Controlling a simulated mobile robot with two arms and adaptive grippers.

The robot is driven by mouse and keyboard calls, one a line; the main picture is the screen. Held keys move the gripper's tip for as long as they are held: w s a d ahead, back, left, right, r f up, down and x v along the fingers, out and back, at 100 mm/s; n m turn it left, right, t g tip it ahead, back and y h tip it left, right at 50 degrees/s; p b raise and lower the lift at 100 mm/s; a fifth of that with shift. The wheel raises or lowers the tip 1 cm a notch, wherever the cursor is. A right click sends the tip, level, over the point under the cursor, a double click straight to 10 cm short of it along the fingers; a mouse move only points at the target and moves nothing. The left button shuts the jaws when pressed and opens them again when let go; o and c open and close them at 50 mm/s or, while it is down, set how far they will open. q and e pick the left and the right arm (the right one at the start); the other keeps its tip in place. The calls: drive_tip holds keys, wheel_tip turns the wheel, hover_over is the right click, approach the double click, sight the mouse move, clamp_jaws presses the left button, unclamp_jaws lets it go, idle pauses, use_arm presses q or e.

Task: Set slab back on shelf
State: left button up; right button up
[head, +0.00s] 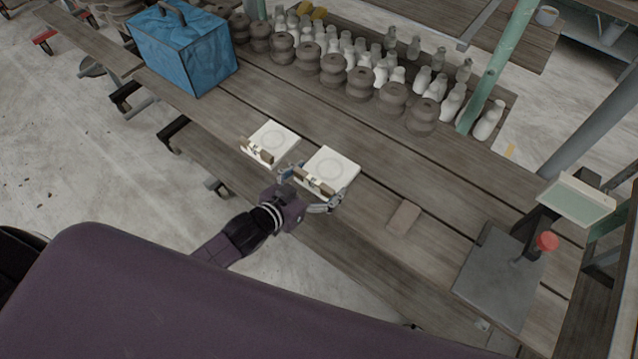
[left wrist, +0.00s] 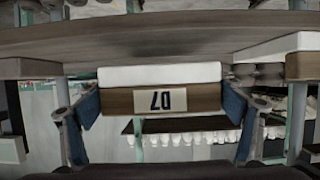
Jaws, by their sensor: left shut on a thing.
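A square white slab (head: 332,168) with a faint ring on its top and a brown front block lies at or just above the wooden boards (head: 380,185). My left gripper (head: 312,188) is shut on this slab, with one finger at each side of its front. In the left wrist view the brown front (left wrist: 120,101) sits between the two blue-padded fingers and carries a label (left wrist: 160,101) that appears upside down, seemingly 07. A second similar slab (head: 272,138) lies just to the left. I cannot tell whether the held slab touches the boards. My right gripper is not in view.
A blue bag (head: 185,55) stands at the upper left. Rows of dark pots (head: 333,69) and pale bottles (head: 380,72) stand behind the slabs. A small brown block (head: 403,218) lies to the right, before a dark plate (head: 495,275) with a red knob (head: 547,241).

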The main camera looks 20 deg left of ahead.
use_arm(q)
wheel_tip(320, 180, down, 2)
drive_tip(key=shift+f, duration=0.35)
drive_tip(key=o, duration=1.5)
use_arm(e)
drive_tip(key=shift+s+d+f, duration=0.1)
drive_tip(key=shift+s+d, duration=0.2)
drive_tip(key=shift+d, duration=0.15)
